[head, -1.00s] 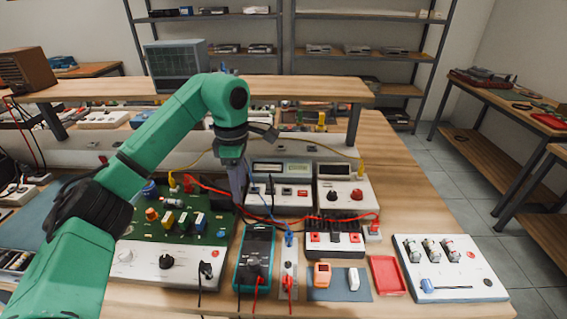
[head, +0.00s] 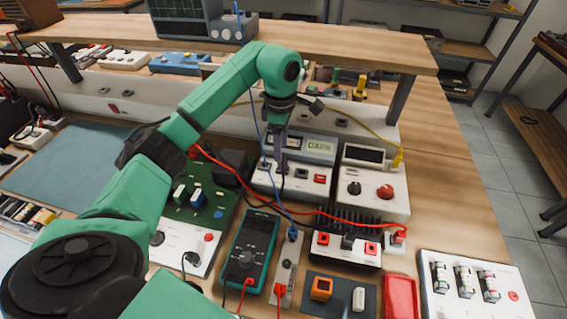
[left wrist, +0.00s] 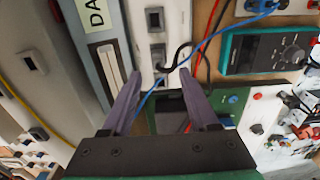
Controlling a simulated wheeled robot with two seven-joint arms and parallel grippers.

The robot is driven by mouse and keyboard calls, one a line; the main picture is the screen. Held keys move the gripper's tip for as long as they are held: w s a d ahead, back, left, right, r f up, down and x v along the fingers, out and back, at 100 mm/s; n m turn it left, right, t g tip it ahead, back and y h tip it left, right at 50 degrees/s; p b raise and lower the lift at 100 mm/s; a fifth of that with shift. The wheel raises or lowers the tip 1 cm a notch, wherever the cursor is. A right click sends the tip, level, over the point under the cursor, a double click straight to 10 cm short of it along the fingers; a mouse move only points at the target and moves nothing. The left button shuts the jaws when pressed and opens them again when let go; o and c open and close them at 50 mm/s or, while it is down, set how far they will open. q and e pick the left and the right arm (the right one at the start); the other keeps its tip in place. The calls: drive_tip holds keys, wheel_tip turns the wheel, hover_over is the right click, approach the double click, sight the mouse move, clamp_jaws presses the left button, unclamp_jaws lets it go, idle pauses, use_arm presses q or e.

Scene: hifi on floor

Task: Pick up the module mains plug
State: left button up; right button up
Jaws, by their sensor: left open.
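My left gripper (head: 281,166) points down at the front left of the white module with the display (head: 308,148). It is open, and nothing is clearly held. In the left wrist view the two purple-grey fingers (left wrist: 156,82) stand apart, with a blue lead crossing between their tips. A black lead with a dark plug end (left wrist: 178,54) curves by the module's front sockets, just beyond the fingertips. I cannot tell for certain whether this is the module mains plug. The fingers hide part of the module's front in the head view. My right gripper is not in view.
A green circuit board unit (head: 205,205) and a teal multimeter (head: 252,246) lie in front. A heatsink unit (head: 346,238) and red leads are close on the right. A raised shelf (head: 350,42) runs behind.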

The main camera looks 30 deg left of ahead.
sight(283, 166)
use_arm(q)
drive_tip(key=f+p, duration=0.1)
drive_tip(key=f, duration=0.1)
drive_tip(key=f+p, duration=0.1)
drive_tip(key=f, duration=0.2)
drive_tip(key=shift+w+d+f, duration=0.1)
drive_tip(key=shift+d+f, duration=0.05)
drive_tip(key=shift+d, duration=0.05)
drive_tip(key=shift+f, duration=0.3)
clamp_jaws()
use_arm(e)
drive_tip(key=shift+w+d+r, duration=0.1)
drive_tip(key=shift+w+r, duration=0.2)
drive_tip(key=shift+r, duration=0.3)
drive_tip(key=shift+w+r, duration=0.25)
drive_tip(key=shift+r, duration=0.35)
use_arm(q)
drive_tip(key=shift+w, duration=0.1)
